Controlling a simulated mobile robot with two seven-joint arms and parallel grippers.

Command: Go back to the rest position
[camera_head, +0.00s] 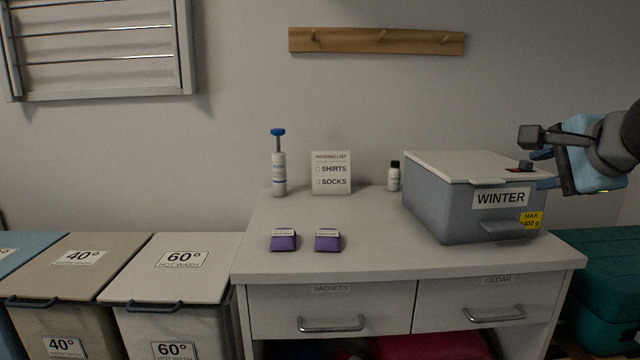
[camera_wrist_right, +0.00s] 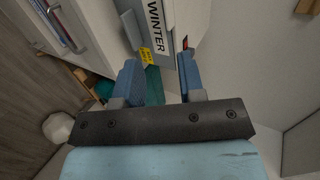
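My right gripper (camera_head: 541,168) is at the right side of the head view, beside the right end of the grey WINTER box (camera_head: 437,200). In the right wrist view my right gripper (camera_wrist_right: 160,82) has its two blue fingers apart with nothing between them. The box (camera_wrist_right: 167,17) shows beyond the fingertips there. The box stands on the white counter with its pale lid (camera_head: 470,165) down. A small red and dark part (camera_head: 522,169) sits at the lid's right edge, close to the fingers; I cannot tell whether they touch. My left gripper is not in view.
Two purple sachets (camera_head: 283,241) (camera_head: 327,241), a pump bottle (camera_head: 279,170), a packing list card (camera_head: 331,173) and a small black-capped bottle (camera_head: 393,176) stand or lie on the counter (camera_head: 370,245). Lidded laundry bins (camera_head: 170,268) are at left. A teal crate (camera_head: 605,285) is at lower right.

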